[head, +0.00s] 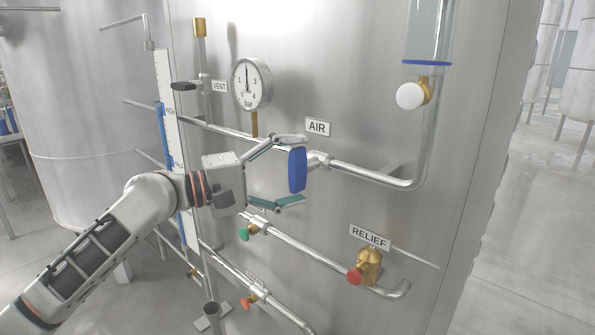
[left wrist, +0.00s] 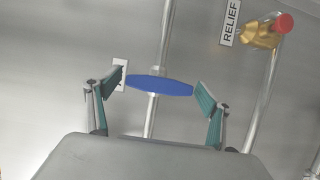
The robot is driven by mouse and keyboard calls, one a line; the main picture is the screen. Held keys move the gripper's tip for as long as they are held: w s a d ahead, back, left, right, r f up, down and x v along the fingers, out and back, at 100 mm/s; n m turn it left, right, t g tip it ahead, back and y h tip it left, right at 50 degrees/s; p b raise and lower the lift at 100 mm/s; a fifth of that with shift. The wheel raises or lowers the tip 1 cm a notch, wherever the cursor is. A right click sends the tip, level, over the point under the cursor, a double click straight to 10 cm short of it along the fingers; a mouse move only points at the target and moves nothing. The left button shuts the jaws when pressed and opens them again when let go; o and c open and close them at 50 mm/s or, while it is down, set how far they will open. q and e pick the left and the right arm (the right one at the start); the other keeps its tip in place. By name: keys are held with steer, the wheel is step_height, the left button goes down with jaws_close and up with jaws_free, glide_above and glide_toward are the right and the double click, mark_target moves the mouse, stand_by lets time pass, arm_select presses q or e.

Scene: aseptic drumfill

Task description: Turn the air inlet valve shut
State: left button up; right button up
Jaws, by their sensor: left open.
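The air inlet valve has a blue handle (head: 297,170) on the upper horizontal pipe, just below the AIR label (head: 317,127). In the head view the handle stands upright, across the pipe. My left gripper (head: 298,171) is open, with one finger above the handle and one below it. In the left wrist view the blue handle (left wrist: 160,86) lies between the two open fingers (left wrist: 159,88), with a visible gap at each end. The lower finger partly covers a label behind it. My right gripper is not in view.
A pressure gauge (head: 252,83) and a black-handled vent valve (head: 186,86) are up left. A brass relief valve with a red knob (head: 356,275) is lower right. Green (head: 244,233) and orange (head: 246,303) valve handles sit below. The tank wall (head: 470,130) is close behind.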

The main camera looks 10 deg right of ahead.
arm_select(q)
steer(key=v, duration=1.1)
steer(key=shift+a, duration=0.25)
steer(key=shift+s, duration=0.1)
steer(key=s+a+f+m+t+y, duration=0.1)
steer(key=a+f+t+y, duration=0.15)
steer(key=f, duration=1.35)
steer(key=s+a+f+m+t+y, duration=0.15)
steer(key=f+t+y, duration=0.25)
steer(key=f, duration=1.2)
steer(key=s+a+f+m+y, duration=0.1)
steer(key=s+a+f+y, duration=0.1)
steer(key=s+a+f, duration=0.2)
steer(key=s+a+f+m+y, duration=0.2)
steer(key=s+a+f+y, duration=0.1)
steer(key=s+f, duration=0.8)
steer(key=s+a+f+m+g+y, duration=0.1)
steer(key=s+a+f+m+y, duration=0.1)
steer(key=s+a+f, duration=0.4)
step_height(320, 180, down, 3)
steer(key=shift+s+r+y, duration=0.1)
steer(key=shift+s+y, duration=0.45)
steer(key=shift+s, duration=0.5)
